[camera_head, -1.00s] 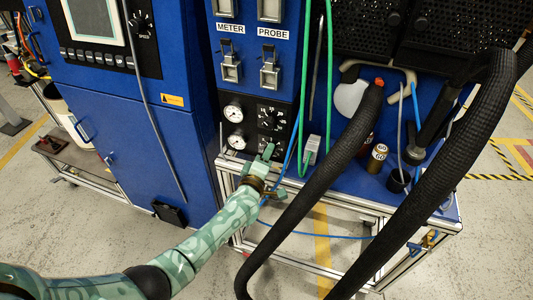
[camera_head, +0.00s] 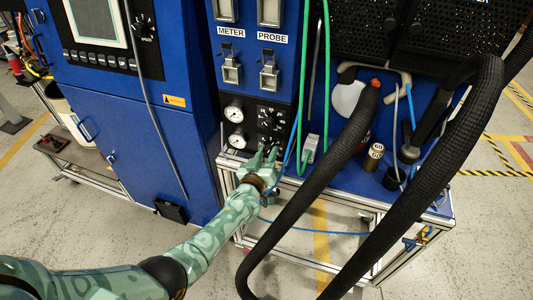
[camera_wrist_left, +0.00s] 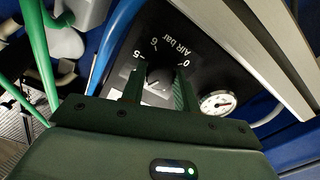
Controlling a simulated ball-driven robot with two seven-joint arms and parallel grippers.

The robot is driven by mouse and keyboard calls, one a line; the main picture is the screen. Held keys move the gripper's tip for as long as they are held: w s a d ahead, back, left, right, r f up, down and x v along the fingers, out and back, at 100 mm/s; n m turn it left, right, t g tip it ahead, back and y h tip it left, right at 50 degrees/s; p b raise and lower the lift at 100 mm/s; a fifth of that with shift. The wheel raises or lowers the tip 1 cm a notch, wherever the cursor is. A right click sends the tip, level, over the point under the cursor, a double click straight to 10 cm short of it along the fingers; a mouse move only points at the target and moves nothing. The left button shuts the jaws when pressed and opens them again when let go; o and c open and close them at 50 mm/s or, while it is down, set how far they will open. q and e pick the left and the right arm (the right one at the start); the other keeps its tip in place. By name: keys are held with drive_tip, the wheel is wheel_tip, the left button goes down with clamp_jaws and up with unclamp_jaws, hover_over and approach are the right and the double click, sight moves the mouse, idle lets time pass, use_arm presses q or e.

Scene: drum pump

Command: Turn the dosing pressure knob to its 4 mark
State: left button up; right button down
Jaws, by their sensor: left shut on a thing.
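A dark round knob (camera_wrist_left: 160,77) shows in the left wrist view between the two fingers of my left gripper (camera_wrist_left: 157,88). The fingers are shut on its sides. Around it is a scale with the marks 0, 5 and 6 and the words "AIR bar"; the fingers hide other marks, and I cannot read the knob's setting. In the head view, my left gripper (camera_head: 265,156) is at the lower part of the black dial panel (camera_head: 284,118), where it largely hides the lower knob. The upper dial (camera_head: 268,115) is free above it. My right gripper is not in view.
Two white gauges (camera_head: 234,113) sit left of the dials. Blue and green hoses run close to the right of the gripper. A thick black hose (camera_head: 320,190) arcs further right. The blue cabinet (camera_head: 140,140) stands to the left.

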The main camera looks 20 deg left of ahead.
use_arm(q)
drive_tip(key=shift+f+m, duration=0.15)
drive_tip(key=shift+m, duration=1.55)
drive_tip(key=o, duration=1)
drive_tip(key=shift+c, duration=0.2)
drive_tip(key=shift+s, duration=0.1)
drive_tip(key=shift+s+p, duration=0.35)
drive_tip(key=shift+p, duration=0.05)
drive_tip(key=s+p, duration=0.4)
drive_tip(key=s, duration=1.1)
drive_tip(key=shift+s+a, duration=0.25)
